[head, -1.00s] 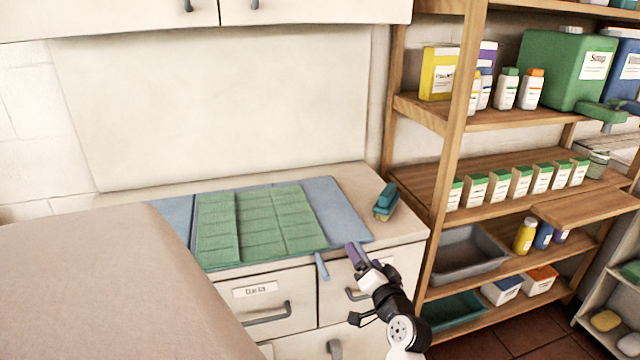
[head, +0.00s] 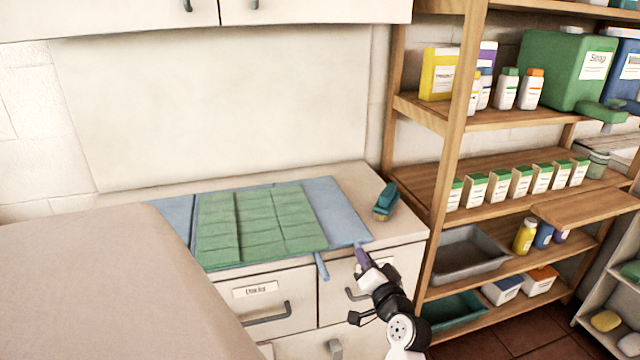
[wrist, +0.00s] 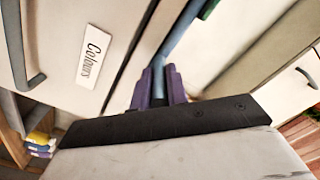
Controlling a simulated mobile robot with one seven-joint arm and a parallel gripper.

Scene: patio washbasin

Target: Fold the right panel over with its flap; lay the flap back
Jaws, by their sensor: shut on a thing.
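A folded green cloth (head: 262,222) with creased panels lies flat on a larger blue sheet (head: 338,213) on the counter. The blue sheet shows bare to the right of the green part and in a strip at its left. A narrow blue tab (head: 321,266) hangs over the counter's front edge. My gripper (head: 362,256), with purple fingers, is at the counter's front edge, just below the sheet's front right corner. In the wrist view, the fingers (wrist: 158,85) are shut on a thin blue edge (wrist: 176,42), with green showing beyond it.
A teal and tan brush (head: 386,201) stands on the counter right of the sheet. A wooden shelf unit (head: 455,140) with bottles and boxes stands close at the right. Drawers with handles (head: 266,313) lie below the counter. A large beige surface (head: 110,285) fills the lower left.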

